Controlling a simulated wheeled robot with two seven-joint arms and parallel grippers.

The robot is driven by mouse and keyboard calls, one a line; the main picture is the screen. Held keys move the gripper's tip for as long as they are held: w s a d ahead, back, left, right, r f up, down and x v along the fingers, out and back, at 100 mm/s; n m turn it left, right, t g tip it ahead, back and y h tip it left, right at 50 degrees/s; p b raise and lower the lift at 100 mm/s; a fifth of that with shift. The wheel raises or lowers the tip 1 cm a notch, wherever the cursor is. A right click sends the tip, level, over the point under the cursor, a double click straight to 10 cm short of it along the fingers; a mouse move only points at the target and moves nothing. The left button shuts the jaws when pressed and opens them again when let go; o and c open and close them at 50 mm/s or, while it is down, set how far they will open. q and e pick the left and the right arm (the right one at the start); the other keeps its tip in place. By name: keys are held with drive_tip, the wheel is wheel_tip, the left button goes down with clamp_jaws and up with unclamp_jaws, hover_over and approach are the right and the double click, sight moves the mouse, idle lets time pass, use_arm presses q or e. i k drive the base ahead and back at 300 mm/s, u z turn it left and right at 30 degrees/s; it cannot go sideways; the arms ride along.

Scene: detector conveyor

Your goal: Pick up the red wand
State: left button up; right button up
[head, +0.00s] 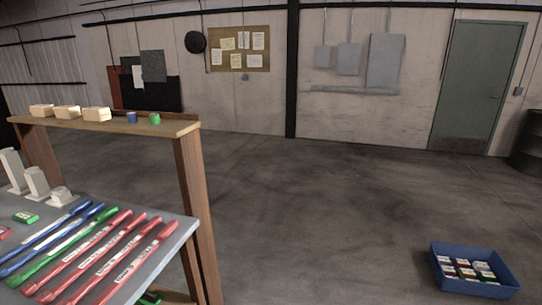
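Several red wands (125,262) lie side by side on the grey tabletop at the lower left in the head view. They lie slanted, with their thicker ends toward the upper right, and each carries a pale label. A green wand (68,245) and blue wands (42,241) lie to their left. The left ends of some wands are cut off by the picture's edge. Neither of my grippers shows in the head view.
The grey table (178,236) has a raised wooden shelf (165,126) on posts, with pale blocks and small blue and green pieces. A blue bin (476,287) with several small boxes stands on the floor at the lower right. The middle floor is clear.

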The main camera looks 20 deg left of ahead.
sight(46, 296)
drive_tip(key=u, duration=0.75)
drive_tip(key=i, duration=0.95)
drive_tip(key=u, duration=0.5)
